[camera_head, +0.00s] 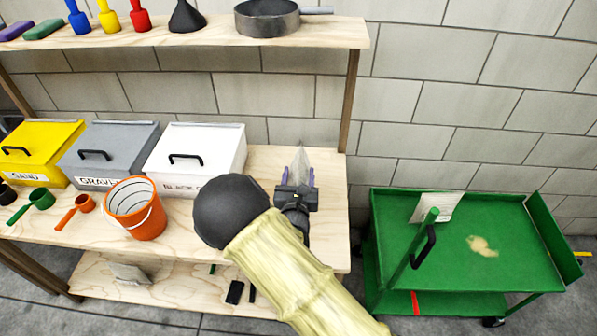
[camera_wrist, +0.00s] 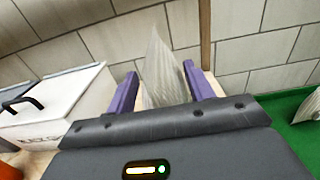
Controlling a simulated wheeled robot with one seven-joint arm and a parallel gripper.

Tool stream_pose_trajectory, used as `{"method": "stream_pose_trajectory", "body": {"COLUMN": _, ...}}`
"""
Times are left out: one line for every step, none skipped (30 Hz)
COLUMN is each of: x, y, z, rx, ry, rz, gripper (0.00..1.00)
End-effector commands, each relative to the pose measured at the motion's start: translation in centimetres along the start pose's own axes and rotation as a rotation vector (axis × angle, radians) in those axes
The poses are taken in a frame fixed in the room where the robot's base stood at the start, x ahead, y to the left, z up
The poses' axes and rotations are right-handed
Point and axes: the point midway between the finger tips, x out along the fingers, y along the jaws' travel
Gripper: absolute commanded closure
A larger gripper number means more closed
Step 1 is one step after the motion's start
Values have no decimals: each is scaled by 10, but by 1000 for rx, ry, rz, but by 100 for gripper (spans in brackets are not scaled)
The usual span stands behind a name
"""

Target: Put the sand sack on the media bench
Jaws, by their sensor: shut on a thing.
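My gripper (camera_head: 298,178) is over the right end of the wooden bench (camera_head: 330,205). Its purple fingers are shut on a pale, pointed sack (camera_head: 300,158). In the wrist view, the sack (camera_wrist: 160,70) stands upright between the two fingers (camera_wrist: 162,92). No label shows on it, so I cannot tell its contents. Its lower part is hidden by my gripper, and I cannot tell whether it touches the bench top.
A white bin (camera_head: 200,160), grey bin (camera_head: 105,155), yellow bin (camera_head: 35,150) and orange bucket (camera_head: 135,208) stand on the bench. A shelf (camera_head: 215,45) runs above. A green cart (camera_head: 500,215) on the right bears another pale sack (camera_head: 440,205) and a tan patch.

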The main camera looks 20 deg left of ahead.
Motion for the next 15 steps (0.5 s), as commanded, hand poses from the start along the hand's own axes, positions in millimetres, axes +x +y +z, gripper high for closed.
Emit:
{"method": "stream_pose_trajectory", "body": {"x": 1, "y": 0, "z": 4, "rx": 3, "ry": -10, "rz": -1, "gripper": 100}}
{"method": "stream_pose_trajectory", "body": {"x": 1, "y": 0, "z": 4, "rx": 3, "ry": -10, "rz": -1, "gripper": 100}}
{"method": "stream_pose_trajectory", "body": {"x": 1, "y": 0, "z": 4, "rx": 3, "ry": -10, "rz": -1, "gripper": 100}}
{"method": "stream_pose_trajectory", "body": {"x": 1, "y": 0, "z": 4, "rx": 3, "ry": -10, "rz": -1, "gripper": 100}}
{"method": "stream_pose_trajectory", "body": {"x": 1, "y": 0, "z": 4, "rx": 3, "ry": -9, "rz": -1, "gripper": 100}}
{"method": "stream_pose_trajectory", "body": {"x": 1, "y": 0, "z": 3, "rx": 2, "ry": -9, "rz": -1, "gripper": 100}}
{"method": "stream_pose_trajectory", "body": {"x": 1, "y": 0, "z": 1, "rx": 1, "ry": -9, "rz": -1, "gripper": 100}}
{"method": "stream_pose_trajectory", "body": {"x": 1, "y": 0, "z": -1, "rx": 1, "ry": -8, "rz": 0, "gripper": 100}}
{"method": "stream_pose_trajectory", "body": {"x": 1, "y": 0, "z": -4, "rx": 0, "ry": -7, "rz": 0, "gripper": 100}}
{"method": "stream_pose_trajectory", "body": {"x": 1, "y": 0, "z": -8, "rx": 0, "ry": -7, "rz": 0, "gripper": 100}}
{"method": "stream_pose_trajectory", "body": {"x": 1, "y": 0, "z": -11, "rx": 0, "ry": -6, "rz": 0, "gripper": 100}}
{"method": "stream_pose_trajectory", "body": {"x": 1, "y": 0, "z": -16, "rx": 0, "ry": -6, "rz": 0, "gripper": 100}}
{"method": "stream_pose_trajectory", "body": {"x": 1, "y": 0, "z": -20, "rx": 1, "ry": -7, "rz": 0, "gripper": 100}}
{"method": "stream_pose_trajectory", "body": {"x": 1, "y": 0, "z": -24, "rx": 0, "ry": -7, "rz": 0, "gripper": 100}}
{"method": "stream_pose_trajectory", "body": {"x": 1, "y": 0, "z": -28, "rx": 0, "ry": -7, "rz": 0, "gripper": 100}}
